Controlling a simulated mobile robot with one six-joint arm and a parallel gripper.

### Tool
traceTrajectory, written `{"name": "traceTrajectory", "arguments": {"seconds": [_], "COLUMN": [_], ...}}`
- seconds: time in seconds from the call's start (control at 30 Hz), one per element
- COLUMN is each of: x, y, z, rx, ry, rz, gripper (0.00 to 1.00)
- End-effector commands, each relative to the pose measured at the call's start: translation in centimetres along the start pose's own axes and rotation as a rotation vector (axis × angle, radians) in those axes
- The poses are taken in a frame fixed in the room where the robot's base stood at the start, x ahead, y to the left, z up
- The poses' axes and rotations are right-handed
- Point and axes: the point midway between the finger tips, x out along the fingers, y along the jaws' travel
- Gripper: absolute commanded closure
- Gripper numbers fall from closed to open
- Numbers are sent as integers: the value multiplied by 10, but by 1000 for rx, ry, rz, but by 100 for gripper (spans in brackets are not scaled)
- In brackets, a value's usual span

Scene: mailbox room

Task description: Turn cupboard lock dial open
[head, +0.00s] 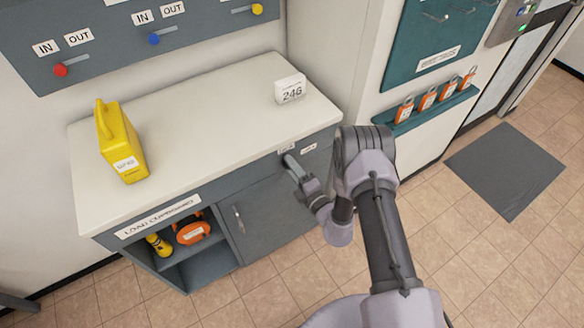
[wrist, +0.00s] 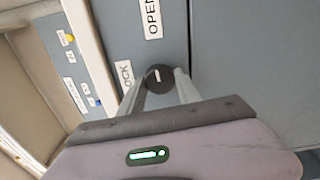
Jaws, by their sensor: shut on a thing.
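The lock dial (wrist: 159,77) is a small dark round knob with a short white mark, on the grey front of the cupboard (head: 265,210). In the wrist view a label reading OPEN (wrist: 152,18) is above it and a partly covered label reading LOCK (wrist: 124,75) is to its left. The mark's exact direction is hard to read. My gripper (wrist: 161,88) is shut on the dial, one finger on each side. In the head view my gripper (head: 289,159) reaches the cupboard front below the counter, and the dial is hidden there.
An open shelf (head: 185,268) left of the cupboard door holds orange and yellow items. The floor around the dark mat (head: 505,170) is clear.

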Motion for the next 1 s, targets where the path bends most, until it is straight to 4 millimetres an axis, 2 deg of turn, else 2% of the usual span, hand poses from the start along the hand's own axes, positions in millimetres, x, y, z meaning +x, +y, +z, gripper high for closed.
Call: {"name": "traceTrajectory", "arguments": {"seconds": [0.33, 0.83, 0.87, 0.93, 1.0], "x": [0, 0, 0, 0, 0], "y": [-1, 0, 0, 0, 0], "z": [-1, -1, -1, -1, 0], "rx": [104, 116, 116, 116, 116], "ry": [2, 1, 1, 1, 1], "rz": [-2, -2, -2, -2, -1], "gripper": [100, 100, 54, 41, 39]}}
